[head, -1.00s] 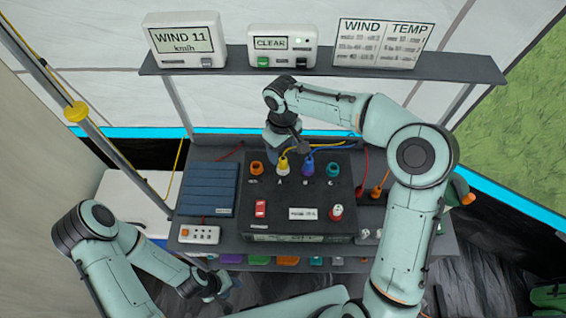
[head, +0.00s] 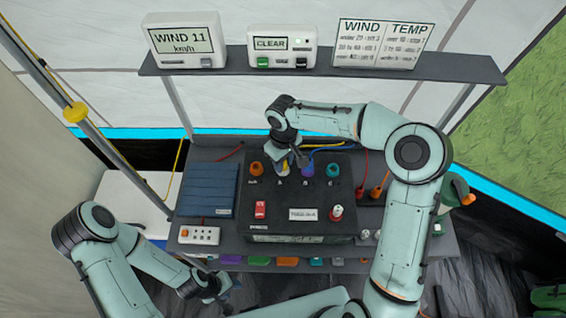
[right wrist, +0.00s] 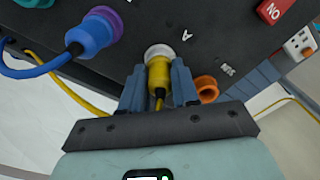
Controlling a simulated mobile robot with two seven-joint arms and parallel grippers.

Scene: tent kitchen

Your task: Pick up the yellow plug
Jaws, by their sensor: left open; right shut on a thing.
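The yellow plug (right wrist: 158,76) sits upright in the white-ringed socket marked A on the black box, its yellow cable trailing from its back. My right gripper (right wrist: 160,88) is shut on it, one finger on each side. In the head view my right gripper (head: 291,163) mostly hides the plug. My left gripper (head: 217,291) is open and empty, low at the left, in front of the bench and away from the box.
A blue plug (head: 308,166) stands just right of the yellow one, with an orange socket (head: 256,169) to the left and a teal socket (head: 333,170) further right. A shelf (head: 330,63) with displays spans above. Cables run behind the box.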

